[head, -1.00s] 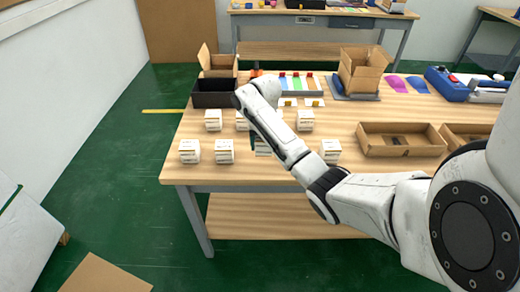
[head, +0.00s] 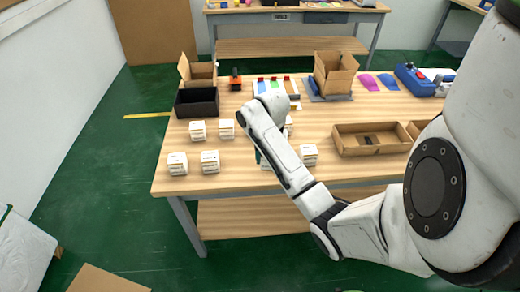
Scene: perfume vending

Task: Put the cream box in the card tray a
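Several small cream-white boxes with printed faces stand on the wooden table, among them a front-left box (head: 178,163), its neighbour (head: 210,161), two behind them (head: 198,131) and one right of my arm (head: 309,154). I cannot tell which is the task's cream box. An open card tray (head: 378,151) lies on the right, with a dark patch on its floor. A second card tray (head: 416,128) is mostly hidden by my arm. My gripper points down among the boxes, largely hidden behind my forearm; its fingers and any hold cannot be made out.
A black bin (head: 197,110) and an open carton (head: 201,72) stand back left. Coloured strips (head: 268,86) and a taller open carton (head: 335,72) are behind my arm. Bare tabletop lies between the boxes and the near card tray.

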